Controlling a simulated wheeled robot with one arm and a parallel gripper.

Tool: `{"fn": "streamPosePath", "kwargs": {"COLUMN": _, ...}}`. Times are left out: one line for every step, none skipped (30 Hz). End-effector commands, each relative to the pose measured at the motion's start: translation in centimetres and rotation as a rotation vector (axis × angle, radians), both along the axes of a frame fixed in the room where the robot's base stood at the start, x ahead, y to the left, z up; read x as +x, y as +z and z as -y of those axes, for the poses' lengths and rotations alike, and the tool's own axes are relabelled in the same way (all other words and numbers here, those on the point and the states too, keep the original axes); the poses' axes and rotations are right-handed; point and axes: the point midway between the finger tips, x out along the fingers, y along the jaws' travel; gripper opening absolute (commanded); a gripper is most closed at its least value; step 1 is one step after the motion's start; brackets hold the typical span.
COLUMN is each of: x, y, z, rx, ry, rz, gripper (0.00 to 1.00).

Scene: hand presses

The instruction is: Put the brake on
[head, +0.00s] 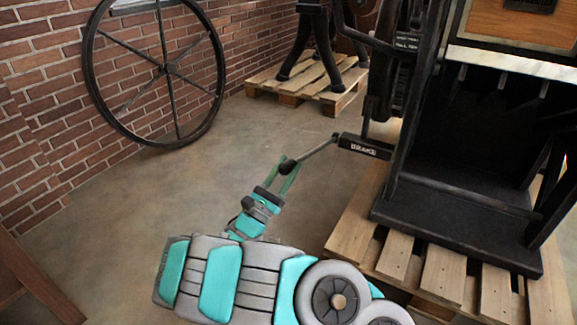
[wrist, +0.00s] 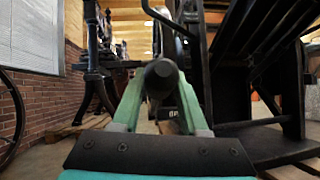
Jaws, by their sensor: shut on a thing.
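The brake lever (head: 318,150) is a thin metal rod with a dark round knob (head: 288,167) at its free end. It comes out of a black block (head: 364,146) lettered BRAKE on the side of the black press. The lever slopes down to the left from the block. My gripper (head: 286,172) has green fingers, and they are shut on the knob. In the wrist view the dark knob (wrist: 161,76) sits between the two fingertips and hides the rod behind it.
The black press (head: 455,215) stands on a wooden pallet (head: 355,235) at the right. A large spoked wheel (head: 162,70) leans on the brick wall at the left. Another machine stands on a pallet (head: 305,85) at the back. The floor around my gripper is clear.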

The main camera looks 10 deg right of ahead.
Motion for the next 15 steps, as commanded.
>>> {"fn": "streamPosePath", "kwargs": {"x": -0.05, "y": -0.51, "z": -0.01, "rx": 0.003, "ry": -0.001, "rz": -0.006, "gripper": 0.00}}
{"fn": "streamPosePath", "kwargs": {"x": -0.05, "y": -0.54, "z": 0.00, "rx": 0.003, "ry": -0.001, "rz": -0.006, "gripper": 0.00}}
{"fn": "streamPosePath", "kwargs": {"x": -0.06, "y": -0.57, "z": 0.00, "rx": 0.003, "ry": -0.001, "rz": -0.006, "gripper": 0.00}}
{"fn": "streamPosePath", "kwargs": {"x": -0.06, "y": -0.58, "z": 0.01, "rx": 0.003, "ry": -0.001, "rz": -0.007, "gripper": 0.00}}
{"fn": "streamPosePath", "kwargs": {"x": -0.06, "y": -0.60, "z": 0.02, "rx": 0.003, "ry": -0.001, "rz": -0.007, "gripper": 0.00}}
{"fn": "streamPosePath", "kwargs": {"x": -0.06, "y": -0.63, "z": 0.03, "rx": 0.004, "ry": -0.001, "rz": -0.008, "gripper": 0.00}}
{"fn": "streamPosePath", "kwargs": {"x": -0.07, "y": -0.65, "z": 0.03, "rx": 0.003, "ry": -0.002, "rz": -0.008, "gripper": 0.00}}
{"fn": "streamPosePath", "kwargs": {"x": -0.06, "y": -0.66, "z": 0.04, "rx": 0.004, "ry": -0.003, "rz": -0.008, "gripper": 0.00}}
{"fn": "streamPosePath", "kwargs": {"x": -0.06, "y": -0.69, "z": 0.04, "rx": 0.004, "ry": -0.003, "rz": -0.009, "gripper": 0.00}}
{"fn": "streamPosePath", "kwargs": {"x": -0.06, "y": -0.70, "z": 0.05, "rx": 0.004, "ry": -0.003, "rz": -0.009, "gripper": 0.00}}
{"fn": "streamPosePath", "kwargs": {"x": -0.07, "y": -0.71, "z": 0.07, "rx": 0.004, "ry": -0.003, "rz": -0.009, "gripper": 0.47}}
{"fn": "streamPosePath", "kwargs": {"x": -0.07, "y": -0.69, "z": 0.07, "rx": 0.004, "ry": -0.003, "rz": -0.009, "gripper": 0.51}}
{"fn": "streamPosePath", "kwargs": {"x": -0.06, "y": -0.67, "z": 0.07, "rx": 0.004, "ry": -0.003, "rz": -0.008, "gripper": 0.55}}
{"fn": "streamPosePath", "kwargs": {"x": -0.06, "y": -0.64, "z": 0.07, "rx": 0.004, "ry": -0.003, "rz": -0.008, "gripper": 0.58}}
{"fn": "streamPosePath", "kwargs": {"x": -0.05, "y": -0.60, "z": 0.06, "rx": 0.003, "ry": -0.003, "rz": -0.007, "gripper": 0.62}}
